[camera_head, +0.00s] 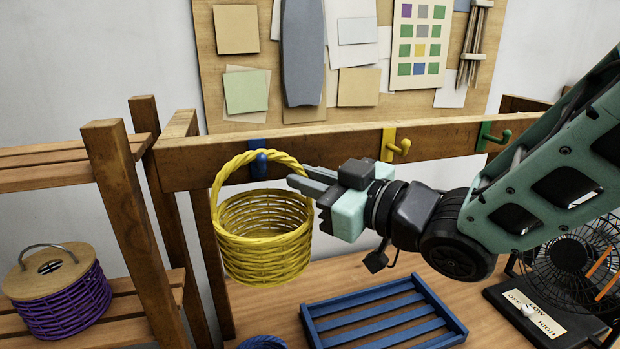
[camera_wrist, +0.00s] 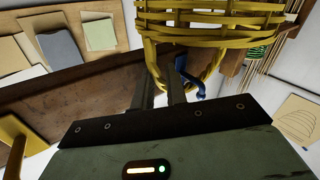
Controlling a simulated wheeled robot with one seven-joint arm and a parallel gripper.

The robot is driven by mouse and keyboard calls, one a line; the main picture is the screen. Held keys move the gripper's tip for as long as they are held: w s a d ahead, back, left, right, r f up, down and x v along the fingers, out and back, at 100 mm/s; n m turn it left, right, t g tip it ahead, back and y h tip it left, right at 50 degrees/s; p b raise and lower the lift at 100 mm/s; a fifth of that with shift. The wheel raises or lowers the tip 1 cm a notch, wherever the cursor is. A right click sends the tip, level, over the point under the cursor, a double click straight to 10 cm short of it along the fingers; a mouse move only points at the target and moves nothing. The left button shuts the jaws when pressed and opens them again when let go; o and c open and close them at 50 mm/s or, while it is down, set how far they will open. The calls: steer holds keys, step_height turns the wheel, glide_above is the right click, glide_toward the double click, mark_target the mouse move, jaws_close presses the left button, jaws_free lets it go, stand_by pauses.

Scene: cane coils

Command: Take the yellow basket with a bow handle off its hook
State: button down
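The yellow basket (camera_head: 264,258) hangs from the blue hook (camera_head: 258,163) on the wooden rail, its bow handle (camera_head: 228,168) looped over the hook. My gripper (camera_head: 303,179) reaches in from the right, with its fingertips at the right side of the handle. In the wrist view the two fingers (camera_wrist: 160,76) stand apart, with a strand of the handle (camera_wrist: 154,64) showing between their tips. I cannot tell whether either finger touches it. The blue hook (camera_wrist: 186,78) shows just right of the fingers, and the basket's woven side (camera_wrist: 215,22) is at the top.
A yellow hook (camera_head: 392,146) and a green hook (camera_head: 492,136) on the rail are empty. Below are a blue slatted tray (camera_head: 383,318) and part of a blue coil (camera_head: 262,342). A purple basket (camera_head: 62,300) stands on the left shelf. A fan (camera_head: 575,258) stands at right.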

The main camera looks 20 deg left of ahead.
steer(key=shift+r, duration=0.15)
steer(key=shift+r+p, duration=0.65)
steer(key=shift+r, duration=0.9)
steer(key=shift+s, duration=0.1)
steer(key=s+d+b, duration=0.2)
steer(key=s+d, duration=0.2)
steer(key=s, duration=0.3)
steer(key=shift+s+d+b, duration=0.25)
steer(key=shift+d+b, duration=0.1)
steer(key=shift+b, duration=0.05)
stand_by(0.3)
